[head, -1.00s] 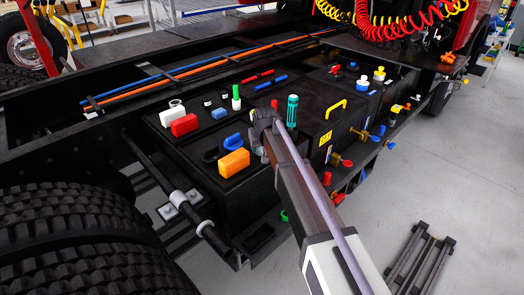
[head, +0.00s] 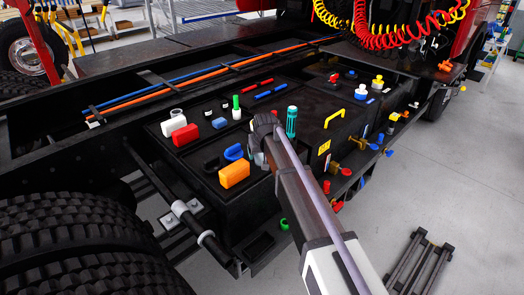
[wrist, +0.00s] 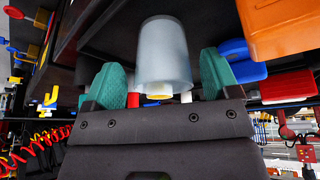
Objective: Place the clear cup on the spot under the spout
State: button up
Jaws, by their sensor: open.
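The clear cup (wrist: 166,50) looks pale and translucent in the wrist view. It shows between the two teal fingertips of my gripper (wrist: 163,80), with a gap on each side. My gripper is open; I cannot tell how far the cup lies beyond the fingertips. In the head view, my gripper (head: 260,150) is over the black box top, right of the orange block. The fingers are hidden there behind the wrist, and a pale patch beside them is too small to identify as the cup. I cannot make out a spout.
The orange block (head: 234,175), blue U-shaped piece (head: 233,152), red block (head: 185,135) and white block (head: 173,126) stand left of my gripper. A teal cylinder (head: 291,121) stands close on its right. A yellow handle (head: 334,118) is farther right.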

jog(key=a+p+v, duration=0.1)
jog(key=p+v, duration=0.6)
jog(key=v, duration=0.2)
jog(key=s+d+m+g, duration=0.1)
jog(key=s+d+g, duration=0.1)
jog(key=s+d, duration=0.9)
jog(key=s+d+f+m+g, duration=0.1)
jog(key=s+d+m+g, duration=0.1)
jog(key=s+d, duration=0.9)
jog(key=s, duration=0.7)
jog(key=shift+s+m+g+h, duration=0.3)
jog(key=shift+s+h, duration=0.05)
jog(key=shift+h, duration=0.05)
jog(key=shift+o, duration=0.6)
jog(key=shift+w+d+f, duration=0.15)
